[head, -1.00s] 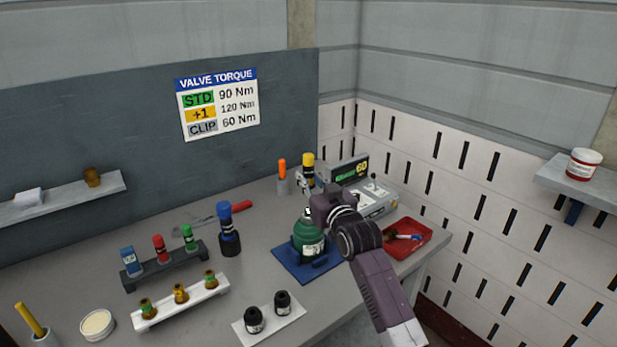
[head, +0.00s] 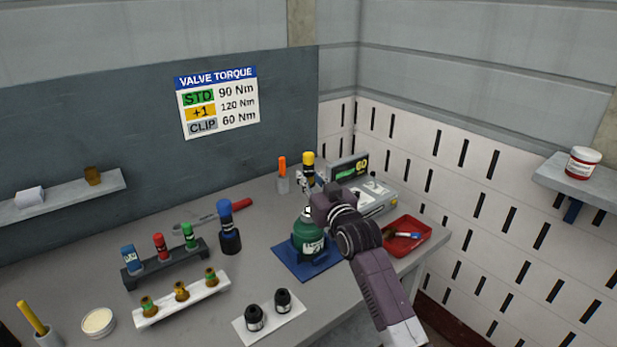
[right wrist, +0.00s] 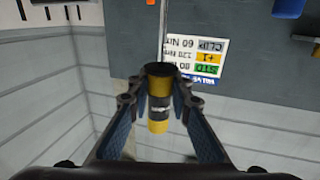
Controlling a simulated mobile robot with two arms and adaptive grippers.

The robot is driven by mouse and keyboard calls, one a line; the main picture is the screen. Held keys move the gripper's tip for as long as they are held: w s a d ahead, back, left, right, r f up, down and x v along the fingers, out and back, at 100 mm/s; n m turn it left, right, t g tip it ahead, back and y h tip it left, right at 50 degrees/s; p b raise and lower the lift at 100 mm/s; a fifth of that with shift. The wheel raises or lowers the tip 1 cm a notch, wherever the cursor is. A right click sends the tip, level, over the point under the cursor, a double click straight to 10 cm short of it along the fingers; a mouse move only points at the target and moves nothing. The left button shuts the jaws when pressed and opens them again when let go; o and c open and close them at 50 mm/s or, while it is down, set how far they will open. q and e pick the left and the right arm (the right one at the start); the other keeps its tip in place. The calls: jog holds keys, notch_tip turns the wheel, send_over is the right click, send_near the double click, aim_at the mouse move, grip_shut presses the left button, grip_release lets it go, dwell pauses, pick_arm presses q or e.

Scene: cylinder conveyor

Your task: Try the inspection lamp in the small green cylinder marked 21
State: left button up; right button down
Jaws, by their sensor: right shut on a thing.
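The small green cylinder (head: 309,241) stands upright on a blue pad (head: 287,263); its label is too small to read. My right gripper (head: 310,183) is shut on the inspection lamp (head: 308,159), which has a yellow and black handle. In the right wrist view the lamp (right wrist: 159,98) sits between both fingers, and its thin stem runs straight out from the handle. In the head view the lamp is upright above the cylinder's neck. My wrist partly covers the neck, so I cannot tell whether the stem tip is inside. My left gripper is not in view.
A grey device with a display (head: 349,168) stands behind, and a red tray (head: 420,243) lies right of my wrist. A blue-capped dark bottle (head: 229,229) stands left of the pad. Racks of small cylinders (head: 168,264) and two black pieces (head: 268,309) occupy the front left.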

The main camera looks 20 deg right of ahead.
aim_at(311, 163)
jog(key=shift+f+b, duration=1.65)
jog(key=shift+f, duration=1.05)
jog(key=shift+r, duration=0.1)
jog(key=shift+r+p, duration=4.6)
jog(key=shift+r, duration=0.4)
jog(key=shift+f, duration=0.1)
